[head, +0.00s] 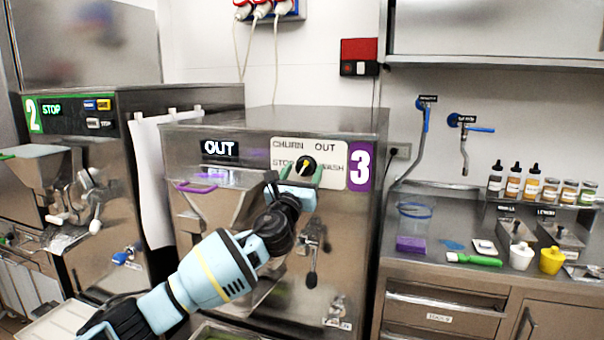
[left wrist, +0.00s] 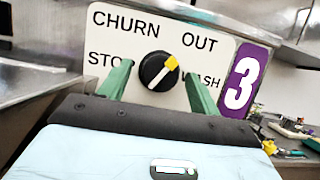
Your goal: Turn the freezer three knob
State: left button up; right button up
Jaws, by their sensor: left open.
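The freezer three knob (head: 306,166) is black with a yellow pointer and sits on a white label plate with CHURN, OUT, STOP and WASH. In the left wrist view the knob (left wrist: 158,72) has its yellow pointer toward the upper right, near OUT. My left gripper (head: 302,174) is open in front of the plate, its green fingers on either side of the knob. In the left wrist view the left gripper (left wrist: 158,88) has a gap between each finger and the knob. My right gripper is not in view.
Freezer three (head: 270,120) has a purple "3" sign (head: 361,166) right of the plate and a purple-rimmed hopper (head: 205,205) below. Freezer two (head: 75,125) stands at the left. A steel counter (head: 450,230) with bottles and tools is at the right.

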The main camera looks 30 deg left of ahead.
pick_arm(q)
jog(key=shift+w, duration=0.1)
jog(key=c, duration=0.8)
